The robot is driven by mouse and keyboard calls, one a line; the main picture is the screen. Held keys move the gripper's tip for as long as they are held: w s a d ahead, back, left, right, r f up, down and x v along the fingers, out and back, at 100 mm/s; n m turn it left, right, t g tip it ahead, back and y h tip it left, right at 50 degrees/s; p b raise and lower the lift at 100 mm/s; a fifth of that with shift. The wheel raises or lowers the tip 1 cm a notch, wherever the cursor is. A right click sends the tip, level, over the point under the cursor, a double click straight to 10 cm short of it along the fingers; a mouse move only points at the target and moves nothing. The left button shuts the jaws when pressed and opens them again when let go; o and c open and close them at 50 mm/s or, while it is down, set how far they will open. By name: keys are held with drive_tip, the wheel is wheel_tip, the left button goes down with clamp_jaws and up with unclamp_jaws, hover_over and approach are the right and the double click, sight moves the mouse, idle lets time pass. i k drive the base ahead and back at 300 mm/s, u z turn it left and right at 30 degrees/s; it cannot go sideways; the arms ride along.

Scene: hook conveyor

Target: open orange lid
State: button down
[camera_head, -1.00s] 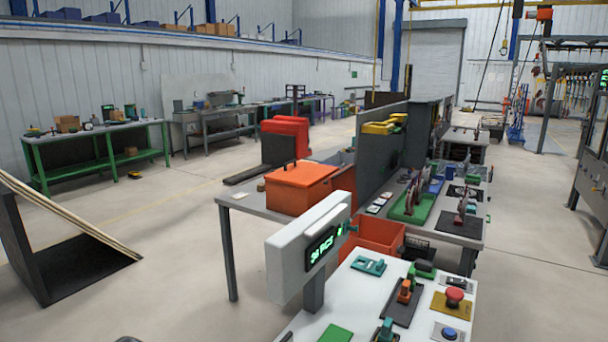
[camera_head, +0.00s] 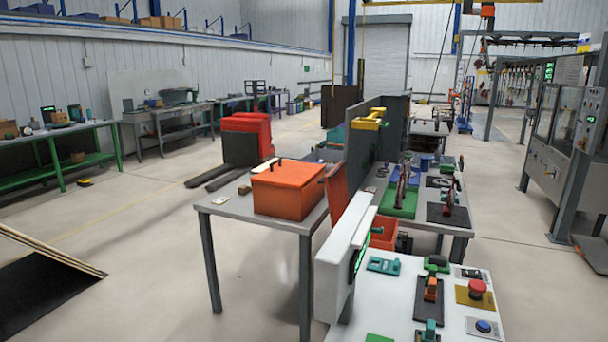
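An orange box with its orange lid (camera_head: 288,173) stands on a grey table (camera_head: 232,211) in the middle of the view. The lid lies flat on top of the box, and a small dark handle stands up near its back edge. The box looks closed, so its inside is hidden. My gripper is not in view.
A white panel table (camera_head: 420,307) with buttons and levers and a white display post (camera_head: 343,255) stand close in front. A dark upright partition (camera_head: 366,155) rises behind the box's right side. A red pallet truck (camera_head: 240,148) stands behind. Open floor (camera_head: 150,265) lies to the left.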

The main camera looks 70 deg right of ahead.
sight(334, 180)
drive_tip(key=i, duration=0.85)
drive_tip(key=z, duration=2.3)
drive_tip(key=i, duration=1.65)
